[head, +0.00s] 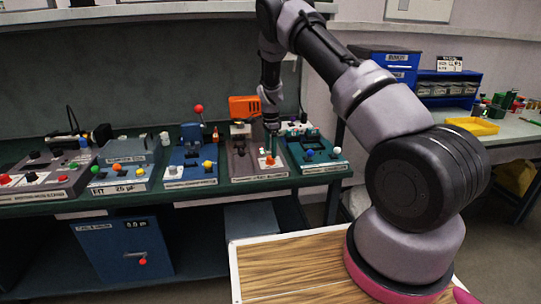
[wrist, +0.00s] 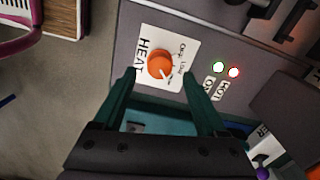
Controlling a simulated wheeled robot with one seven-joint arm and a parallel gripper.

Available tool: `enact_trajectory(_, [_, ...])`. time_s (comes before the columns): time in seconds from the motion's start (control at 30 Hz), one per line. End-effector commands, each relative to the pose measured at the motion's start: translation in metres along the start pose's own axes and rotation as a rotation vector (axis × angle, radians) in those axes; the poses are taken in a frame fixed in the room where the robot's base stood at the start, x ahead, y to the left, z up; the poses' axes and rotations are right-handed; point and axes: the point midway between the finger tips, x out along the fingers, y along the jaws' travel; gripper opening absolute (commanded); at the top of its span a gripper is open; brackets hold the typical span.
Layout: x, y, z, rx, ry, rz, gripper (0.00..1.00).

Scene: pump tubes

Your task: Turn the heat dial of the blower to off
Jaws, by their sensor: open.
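The orange heat dial (wrist: 160,65) sits on a white plate marked HEAT on the grey blower panel. The dial also shows small in the head view (head: 270,160). My gripper (wrist: 159,78) is open and empty, with its two green fingers on either side of the dial's lower edge. I cannot tell whether the fingers touch the dial. The blower base (head: 243,160) stands on the bench, with an orange blower body (head: 243,107) behind it.
A blue-green control box (head: 318,155) stands close on the right, and a blue box with a red-knobbed lever (head: 190,165) on the left. A wooden-topped surface (head: 300,265) lies in front.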

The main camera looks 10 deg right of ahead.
Motion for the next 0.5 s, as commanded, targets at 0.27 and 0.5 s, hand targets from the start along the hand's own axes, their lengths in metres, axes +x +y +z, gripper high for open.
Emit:
enact_trajectory(0.27, [0.028,0.000,0.000,-0.001,0.001,-0.001,0.74])
enact_trajectory(0.5, [0.030,0.000,0.000,-0.001,0.000,-0.002,0.74])
